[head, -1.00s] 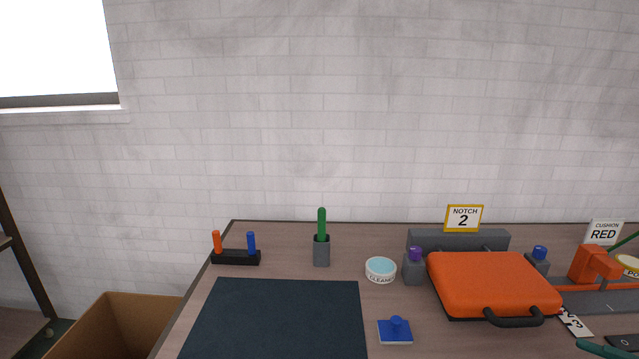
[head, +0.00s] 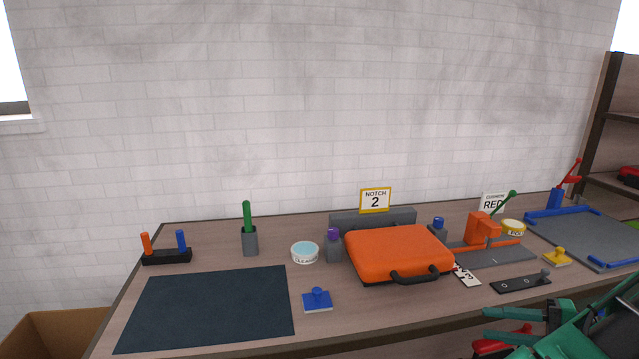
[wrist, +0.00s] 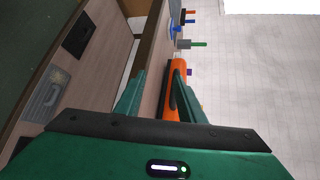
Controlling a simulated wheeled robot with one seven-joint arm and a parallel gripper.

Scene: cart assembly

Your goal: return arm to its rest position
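My gripper (head: 487,324) is at the bottom right of the head view, in front of the table's front edge. Its two green fingers are spread apart with nothing between them. In the wrist view the fingers (wrist: 154,92) are also apart, and the table appears turned on its side beyond them. The orange case (head: 398,252) lies flat on the table with its dark handle toward me, apart from the gripper. It also shows in part behind a finger in the wrist view (wrist: 177,73).
The wooden table (head: 230,325) holds a dark mat (head: 210,308), a blue-knobbed block (head: 317,300), a cleaner tin (head: 305,253), an orange press (head: 482,230) and a grey tray (head: 590,236). A cardboard box (head: 50,335) stands at the lower left. A shelf (head: 610,115) is at the right.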

